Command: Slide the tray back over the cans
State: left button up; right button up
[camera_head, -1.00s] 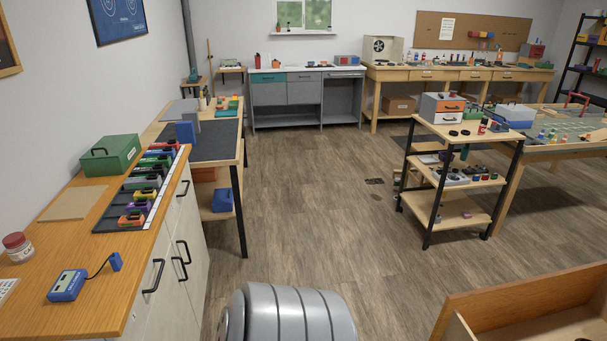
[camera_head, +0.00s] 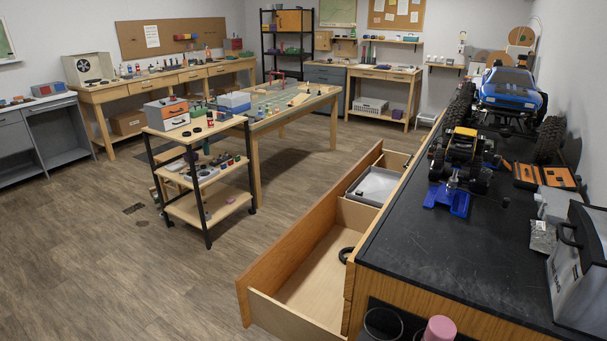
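A light grey tray (camera_head: 375,187) sits in the far part of the open wooden drawer (camera_head: 290,262), which sticks out from the dark-topped bench on the right. The near part of the drawer is mostly bare, with a black ring-shaped object (camera_head: 346,255) by its right side. I see no cans that I can make out in the drawer; the space under the tray is hidden. A pink-topped cylinder (camera_head: 438,328) stands low at the bottom edge, partly cut off; I cannot tell if it is a can. Neither of my grippers is in view.
The black bench top (camera_head: 440,240) holds a blue crawler truck (camera_head: 508,90), a chassis on a blue stand (camera_head: 447,196), an orange tool case (camera_head: 541,176) and a grey box (camera_head: 580,265). A wheeled cart (camera_head: 200,175) stands left of the drawer. Floor between is free.

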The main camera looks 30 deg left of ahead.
aim_at(374, 187)
jog(key=i+j+u, duration=0.15)
jog(key=j+u, duration=0.35)
jog(key=i+j+u, duration=0.3)
jog(key=j+u, duration=0.15)
jog(key=i+j+u, duration=0.3)
jog(key=j+u, duration=0.2)
jog(key=i+j+u, duration=0.15)
jog(key=i+u, duration=0.3)
jog(key=i+j+u, duration=0.15)
jog(key=i, duration=0.25)
jog(key=i+j+u, duration=0.15)
jog(key=i, duration=0.3)
jog(key=i+z, duration=0.25)
jog(key=z, duration=0.15)
jog(key=i+z, duration=0.2)
jog(key=z, duration=0.15)
jog(key=i+z, duration=0.25)
jog(key=z, duration=0.15)
jog(key=i+j+z, duration=0.15)
jog(key=z, duration=0.25)
jog(key=i+z, duration=0.25)
jog(key=z, duration=0.25)
jog(key=i+j+z, duration=0.1)
jog(key=i+z, duration=0.2)
jog(key=z, duration=0.2)
jog(key=i+j+z, duration=0.2)
jog(key=z, duration=0.3)
jog(key=i+j+z, duration=0.25)
jog(key=z, duration=0.25)
